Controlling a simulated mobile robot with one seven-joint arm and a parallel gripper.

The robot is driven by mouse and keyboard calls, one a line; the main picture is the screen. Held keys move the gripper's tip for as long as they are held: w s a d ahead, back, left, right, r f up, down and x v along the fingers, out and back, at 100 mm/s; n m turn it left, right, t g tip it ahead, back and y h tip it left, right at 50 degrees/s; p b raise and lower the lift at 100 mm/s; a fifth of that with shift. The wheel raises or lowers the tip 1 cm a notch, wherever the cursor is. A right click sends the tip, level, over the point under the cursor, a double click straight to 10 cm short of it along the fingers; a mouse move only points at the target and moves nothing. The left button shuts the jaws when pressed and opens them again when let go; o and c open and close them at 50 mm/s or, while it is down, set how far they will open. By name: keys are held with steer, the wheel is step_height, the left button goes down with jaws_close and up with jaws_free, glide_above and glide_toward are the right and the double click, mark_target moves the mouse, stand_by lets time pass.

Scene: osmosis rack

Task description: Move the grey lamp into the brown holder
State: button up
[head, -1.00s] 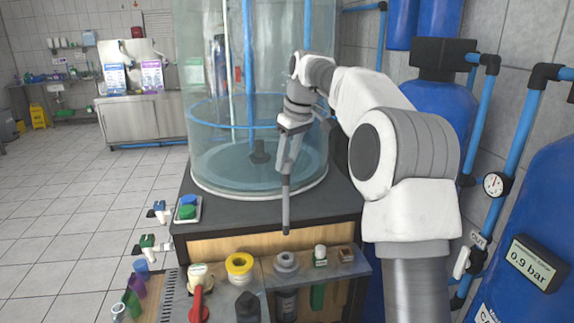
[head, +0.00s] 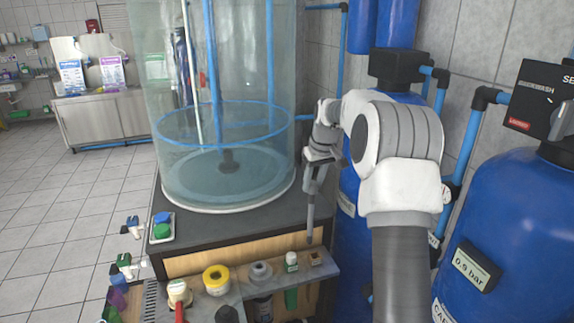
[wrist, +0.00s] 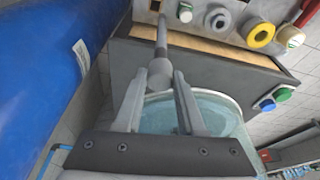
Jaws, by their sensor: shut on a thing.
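The grey lamp (head: 311,218) is a thin rod that hangs nearly upright from my gripper (head: 314,188). My gripper is shut on its thicker upper end, which shows between the fingers in the wrist view (wrist: 160,74). The brown holder (head: 316,259) is a small block at the right end of the grey shelf. The lamp's lower tip appears just above and slightly left of the holder in the head view. In the wrist view the rod points toward the holder (wrist: 155,5). I cannot tell whether the tip touches it.
A clear tank (head: 228,120) stands behind. Blue tanks (head: 510,240) and pipes stand at the right.

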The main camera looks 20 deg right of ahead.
steer(key=shift+m, duration=0.3)
steer(key=shift+s+d+f+b, duration=0.1)
steer(key=shift+d+f+b, duration=0.25)
steer(key=shift+f, duration=0.35)
steer(key=shift+s+d+f+b, duration=0.1)
steer(key=shift+d+f+b, duration=0.3)
steer(key=shift+f, duration=0.3)
steer(key=shift+s+d+f+b, duration=0.1)
steer(key=shift+d+f+b, duration=0.25)
steer(key=shift+f, duration=0.35)
steer(key=shift+f+b, duration=1.35)
steer(key=shift+f, duration=0.85)
step_height(320, 180, down, 7)
steer(key=b, duration=0.4)
step_height(320, 180, down, 7)
steer(key=b, duration=0.5)
